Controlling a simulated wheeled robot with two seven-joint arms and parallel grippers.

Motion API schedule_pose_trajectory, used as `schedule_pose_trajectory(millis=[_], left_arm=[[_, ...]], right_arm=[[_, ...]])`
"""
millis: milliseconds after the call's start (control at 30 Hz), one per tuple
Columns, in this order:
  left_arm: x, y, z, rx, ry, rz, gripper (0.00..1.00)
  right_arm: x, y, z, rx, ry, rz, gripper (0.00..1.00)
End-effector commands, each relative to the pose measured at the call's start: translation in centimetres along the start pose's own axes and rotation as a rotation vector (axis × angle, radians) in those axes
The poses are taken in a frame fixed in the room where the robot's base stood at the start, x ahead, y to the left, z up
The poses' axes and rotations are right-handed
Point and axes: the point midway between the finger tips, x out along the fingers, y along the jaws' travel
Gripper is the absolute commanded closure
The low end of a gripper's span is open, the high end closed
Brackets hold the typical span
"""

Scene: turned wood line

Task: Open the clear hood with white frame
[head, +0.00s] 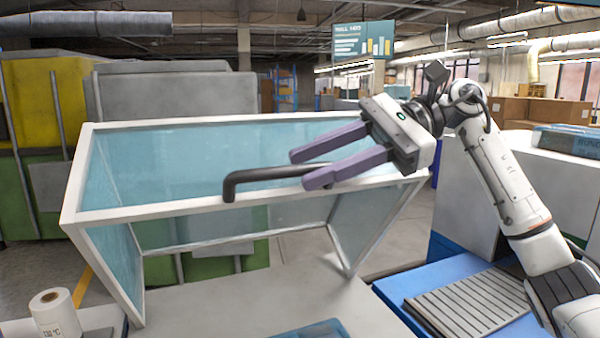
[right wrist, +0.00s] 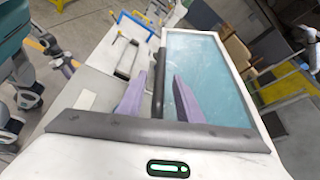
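The clear hood with white frame (head: 150,213) stands tilted over the grey worktop (head: 270,300), with bluish clear panels. It also shows in the right wrist view (right wrist: 207,75). Its dark bar handle (head: 262,172) runs along the near upper edge. My right gripper (head: 305,168) is at the handle's right part, its purple fingers apart. In the right wrist view the handle (right wrist: 158,85) lies between the two fingers, with gaps visible. A small purple-tipped part, likely my left gripper (right wrist: 69,67), shows at left there.
A white roll (head: 54,313) stands at the lower left. A blue tray (head: 312,329) lies at the worktop's front. A blue surface with a grey slatted panel (head: 468,303) is on the right, under my right arm. Green and yellow cabinets (head: 45,100) stand behind.

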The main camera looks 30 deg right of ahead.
Motion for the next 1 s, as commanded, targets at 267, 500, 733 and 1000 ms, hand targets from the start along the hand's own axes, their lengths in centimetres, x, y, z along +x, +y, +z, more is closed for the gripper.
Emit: schedule_pose_trajectory(millis=[267,500,733,1000], left_arm=[[0.3,-0.1,0.2,0.000,0.002,-0.001,0.67],[0.4,-0.1,0.1,0.001,0.005,-0.001,0.67],[0.4,-0.1,0.0,0.001,0.006,-0.002,0.67],[0.4,-0.1,0.0,0.001,0.006,-0.002,0.67]], right_arm=[[-5.4,0.0,0.0,0.000,0.000,-0.003,0.67],[-7.2,0.0,-0.1,0.001,0.001,0.000,0.67],[-7.2,0.0,-0.1,0.001,0.001,0.001,0.67],[-7.2,0.0,-0.1,0.001,0.001,0.001,0.67]])
